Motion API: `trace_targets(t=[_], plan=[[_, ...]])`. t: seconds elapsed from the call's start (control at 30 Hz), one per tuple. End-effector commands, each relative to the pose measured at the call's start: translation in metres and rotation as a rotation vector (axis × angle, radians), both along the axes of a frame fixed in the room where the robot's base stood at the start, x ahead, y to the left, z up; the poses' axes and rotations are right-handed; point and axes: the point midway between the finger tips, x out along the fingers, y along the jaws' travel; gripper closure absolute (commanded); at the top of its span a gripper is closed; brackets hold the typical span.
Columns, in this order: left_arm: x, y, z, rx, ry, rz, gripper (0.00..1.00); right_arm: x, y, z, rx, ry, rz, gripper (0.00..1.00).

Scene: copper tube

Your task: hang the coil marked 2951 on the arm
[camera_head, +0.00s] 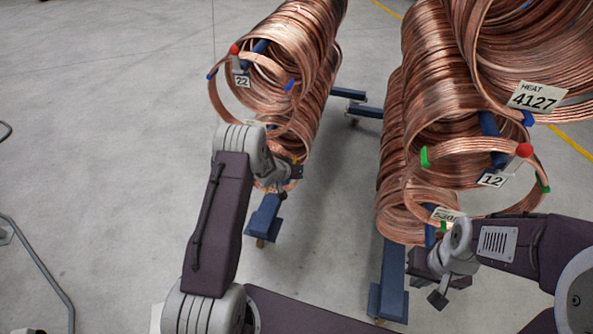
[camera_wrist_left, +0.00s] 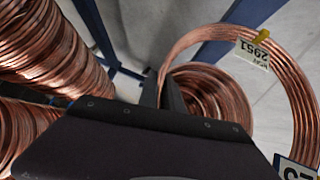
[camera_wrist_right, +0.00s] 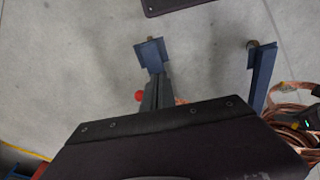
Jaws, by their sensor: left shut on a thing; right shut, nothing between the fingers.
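The coil marked 2951 (camera_wrist_left: 290,72) shows in the left wrist view as a thin copper ring, its tag (camera_wrist_left: 252,52) under a yellow clip. My left gripper (camera_wrist_left: 172,92) is shut on the ring's left side. In the head view my left gripper (camera_head: 294,172) is in front of the lower left coils, and my forearm hides most of the held coil. A rack arm with a red tip (camera_head: 234,49) and plate 22 (camera_head: 242,81) carries coils above it. My right gripper (camera_head: 437,297) is shut and empty at the lower right; it also shows in the right wrist view (camera_wrist_right: 158,92).
The right rack holds coils (camera_head: 425,85), one tagged 4127 (camera_head: 537,97). Its arm with plate 12 (camera_head: 493,180) has a red tip (camera_head: 524,150) and a green-clipped coil (camera_head: 458,143). Blue rack feet (camera_head: 388,300) reach forward. Floor between the racks (camera_head: 325,215) is clear.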

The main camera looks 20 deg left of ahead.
Motion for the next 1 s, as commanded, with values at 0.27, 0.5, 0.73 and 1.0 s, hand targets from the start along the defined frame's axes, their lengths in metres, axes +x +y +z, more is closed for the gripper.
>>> trace_targets(t=[0.27, 0.5, 0.73, 1.0], plan=[[0.001, 0.0, 0.001, 0.001, -0.002, 0.0, 0.65, 0.0, 0.0, 0.0, 0.0, 0.0, 0.0, 1.0], [-0.005, 0.001, 0.007, -0.001, 0.002, 0.002, 0.65, 0.0, 0.0, 0.006, 0.0, 0.0, 0.0, 1.0], [-0.04, 0.009, 0.045, -0.001, 0.0, 0.002, 0.65, 0.0, 0.0, 0.034, 0.0, 0.0, 0.0, 1.0], [-0.064, 0.014, 0.063, 0.001, -0.002, 0.0, 0.65, 0.0, 0.0, 0.045, 0.0, 0.0, 0.0, 1.0]])
